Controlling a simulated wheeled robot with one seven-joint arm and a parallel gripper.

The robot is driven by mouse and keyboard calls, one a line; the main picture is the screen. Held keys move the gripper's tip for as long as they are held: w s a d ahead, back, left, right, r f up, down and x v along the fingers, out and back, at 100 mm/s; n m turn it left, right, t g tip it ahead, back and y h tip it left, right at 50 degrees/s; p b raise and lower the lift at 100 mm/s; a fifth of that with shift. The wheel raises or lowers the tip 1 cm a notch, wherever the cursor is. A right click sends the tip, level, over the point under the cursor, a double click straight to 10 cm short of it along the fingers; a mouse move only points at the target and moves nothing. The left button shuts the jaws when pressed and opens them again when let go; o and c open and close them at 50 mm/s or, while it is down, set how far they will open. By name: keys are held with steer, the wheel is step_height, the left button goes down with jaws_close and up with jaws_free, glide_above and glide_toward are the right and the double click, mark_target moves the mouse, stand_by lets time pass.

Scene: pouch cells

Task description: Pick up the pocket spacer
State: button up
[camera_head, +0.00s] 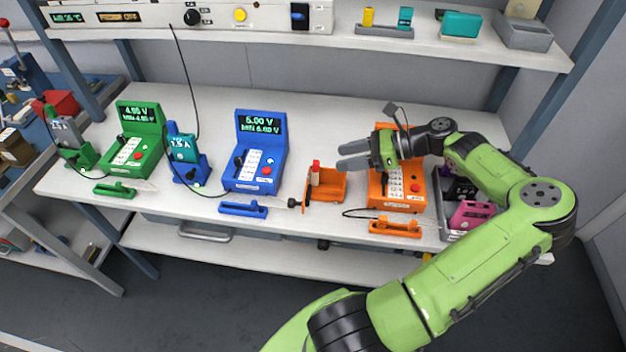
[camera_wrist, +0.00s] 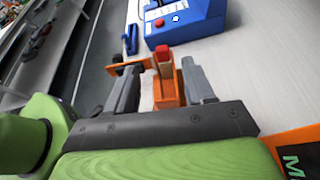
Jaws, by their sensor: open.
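What looks like the pocket spacer, a slim tan piece with a red top (camera_head: 316,172), stands upright in the orange holder (camera_head: 332,188) at the middle of the bench. My gripper (camera_head: 341,157) is open, above and to the right of the holder, with its fingers pointing left. In the wrist view my gripper (camera_wrist: 160,76) has its two grey fingers on either side of the line to the red-topped spacer (camera_wrist: 165,68) and the orange holder (camera_wrist: 164,99). The fingers look apart from it, and nothing is held. The lower part of the spacer is hidden in the holder.
An orange tester (camera_head: 401,205) stands under my wrist. A blue tester (camera_head: 262,175) is left of the holder, with a blue tool (camera_head: 243,209) in front. An orange tool (camera_head: 396,227) lies near the front edge. A tray with a pink cell (camera_head: 471,214) is at right. A shelf (camera_head: 450,44) hangs above.

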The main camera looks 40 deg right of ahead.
mark_target(318, 162)
steer(key=b+x, duration=0.3)
steer(key=x, duration=0.4)
steer(key=shift+w+d, duration=0.15)
steer(key=shift+r, duration=0.1)
jaws_close()
